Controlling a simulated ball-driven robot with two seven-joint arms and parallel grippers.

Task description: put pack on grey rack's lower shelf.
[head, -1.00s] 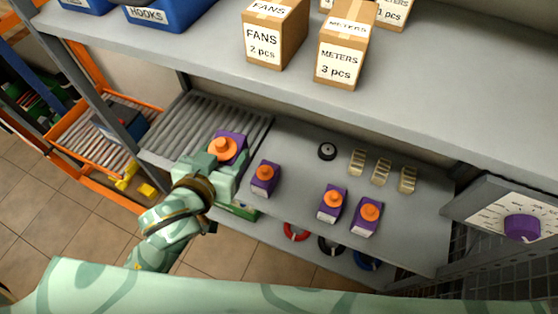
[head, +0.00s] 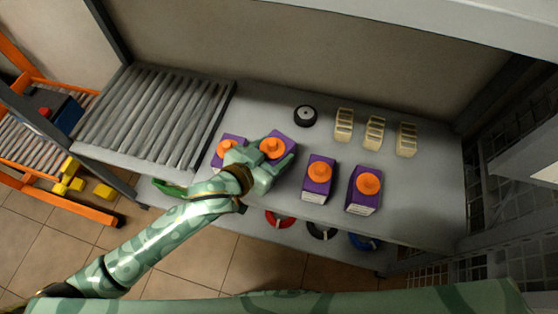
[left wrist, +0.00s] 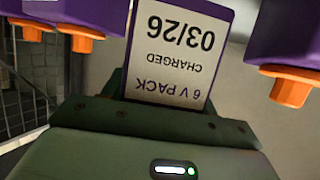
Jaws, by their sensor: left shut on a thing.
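My left gripper (head: 272,165) is shut on a purple pack with an orange cap (head: 276,146), above or on the grey rack's shelf (head: 270,108). In the left wrist view the held pack's label (left wrist: 178,55) reads "6 V PACK CHARGED 03/26", upside down. One similar pack (head: 226,152) stands to its left, partly behind the gripper. Two more packs (head: 319,180) (head: 363,190) stand to its right. I cannot tell whether the held pack's base touches the shelf. My right gripper is not in view.
Grey rollers (head: 150,115) lie left of the shelf. Red (head: 279,219), black and blue rings show below the shelf's front edge. A mesh side (head: 510,160) bounds the right.

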